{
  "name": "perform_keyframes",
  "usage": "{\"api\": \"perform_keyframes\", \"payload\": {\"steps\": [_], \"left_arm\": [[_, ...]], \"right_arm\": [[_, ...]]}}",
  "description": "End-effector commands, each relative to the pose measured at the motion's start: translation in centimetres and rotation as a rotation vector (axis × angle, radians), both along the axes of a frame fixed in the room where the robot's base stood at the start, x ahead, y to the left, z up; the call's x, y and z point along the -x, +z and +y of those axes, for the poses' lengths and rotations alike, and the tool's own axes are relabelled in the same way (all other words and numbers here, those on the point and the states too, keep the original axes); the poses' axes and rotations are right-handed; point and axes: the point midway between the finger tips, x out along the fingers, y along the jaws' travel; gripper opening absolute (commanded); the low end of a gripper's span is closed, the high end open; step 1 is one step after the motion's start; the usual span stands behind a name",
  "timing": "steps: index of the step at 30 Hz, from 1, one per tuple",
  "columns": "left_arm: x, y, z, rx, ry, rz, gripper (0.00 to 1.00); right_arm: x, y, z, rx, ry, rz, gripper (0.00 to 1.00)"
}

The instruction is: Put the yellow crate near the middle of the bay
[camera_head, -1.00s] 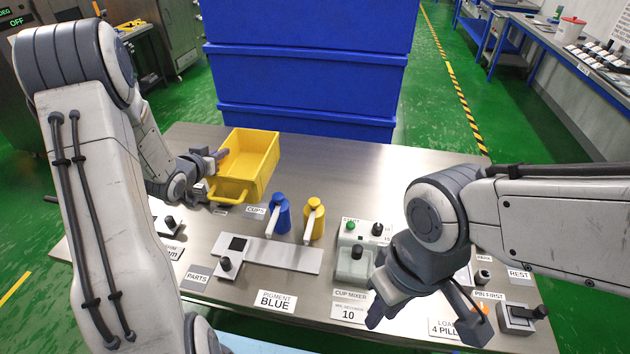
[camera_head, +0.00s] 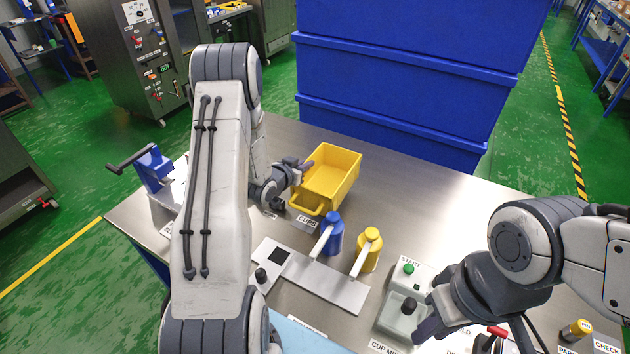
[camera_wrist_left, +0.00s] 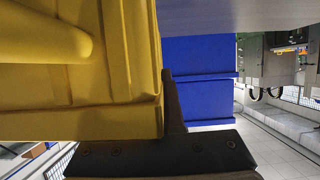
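The yellow crate (camera_head: 343,187) stands on the steel table, open side up, behind the CUPS label. It also fills the left of the left wrist view (camera_wrist_left: 80,90). My left gripper (camera_head: 300,170) is at the crate's left side, by its rim. In the left wrist view one dark finger (camera_wrist_left: 173,105) lies close along the crate's wall; the other finger is hidden, so its grip is unclear. My right gripper (camera_head: 432,318) hangs over the cup mixer (camera_head: 392,322), away from the crate; its finger gap does not show clearly.
A blue bottle (camera_head: 332,237) and a yellow bottle (camera_head: 368,252) stand just in front of the crate. Large stacked blue bins (camera_head: 400,90) rise behind the table. A blue cranked device (camera_head: 152,170) is at the left end. The tabletop (camera_head: 420,200) right of the crate is clear.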

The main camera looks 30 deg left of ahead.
Motion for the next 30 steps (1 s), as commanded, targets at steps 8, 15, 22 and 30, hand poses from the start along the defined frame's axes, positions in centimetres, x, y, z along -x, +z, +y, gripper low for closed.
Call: {"api": "perform_keyframes", "payload": {"steps": [8, 15, 22, 30], "left_arm": [[-0.1, -3.2, -0.2, 0.002, -0.004, -0.001, 0.0], [-0.1, -4.7, 0.0, -0.001, 0.0, -0.005, 0.0], [-0.1, -4.9, 0.1, 0.0, 0.001, -0.005, 0.0], [0.0, -5.0, 0.1, 0.0, 0.001, -0.002, 0.35]], "right_arm": [[0.0, 0.6, 0.0, 0.0, 0.0, 0.0, 0.27], [0.0, 0.7, 0.0, 0.0, 0.0, 0.0, 0.27], [0.0, 0.5, 0.0, 0.0, 0.0, 0.0, 0.27], [0.0, 0.4, 0.0, 0.0, 0.0, 0.0, 0.27]]}}
